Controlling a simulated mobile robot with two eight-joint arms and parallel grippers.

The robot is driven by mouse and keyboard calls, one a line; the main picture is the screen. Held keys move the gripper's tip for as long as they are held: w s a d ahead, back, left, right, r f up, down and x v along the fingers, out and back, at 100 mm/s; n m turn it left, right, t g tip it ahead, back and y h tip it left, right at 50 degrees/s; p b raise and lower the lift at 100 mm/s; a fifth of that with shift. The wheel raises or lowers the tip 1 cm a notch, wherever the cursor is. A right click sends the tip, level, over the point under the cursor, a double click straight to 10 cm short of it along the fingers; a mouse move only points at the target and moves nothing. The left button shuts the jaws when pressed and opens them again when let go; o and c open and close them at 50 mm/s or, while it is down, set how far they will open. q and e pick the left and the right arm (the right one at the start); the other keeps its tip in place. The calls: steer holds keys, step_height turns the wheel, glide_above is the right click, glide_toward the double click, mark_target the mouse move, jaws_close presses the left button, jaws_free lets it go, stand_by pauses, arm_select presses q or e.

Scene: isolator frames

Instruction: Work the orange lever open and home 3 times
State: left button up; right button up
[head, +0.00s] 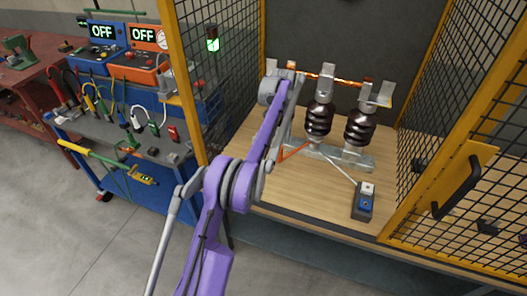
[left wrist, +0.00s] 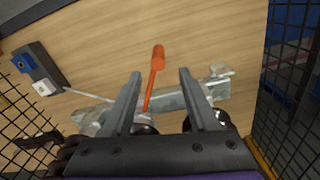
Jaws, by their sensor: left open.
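The orange lever (head: 295,153) is at the left end of the isolator's grey metal base (head: 358,160). In the left wrist view the lever (left wrist: 154,72) stands out from the base between the fingers of my left gripper (left wrist: 160,73). The fingers are open, with a gap on both sides of the lever. The isolator has dark brown ribbed insulators (head: 319,119) with a copper-coloured bar (head: 328,78) across the top. In the head view my left arm partly covers the isolator's left side and hides the fingertips. My right gripper is not in view.
Yellow-framed mesh panels (head: 462,170) enclose the wooden bench top (head: 310,196). A small blue-and-grey box (head: 364,205) with a white top stands in front of the isolator. A blue trolley (head: 150,195) with test units and cables is outside at left.

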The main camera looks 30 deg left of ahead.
mark_target(280, 154)
arm_select(q)
step_height(280, 154, down, 11)
steer(key=shift+d+r+b, duration=0.15)
steer(key=shift+b, duration=0.25)
jaws_close()
stand_by(1.4)
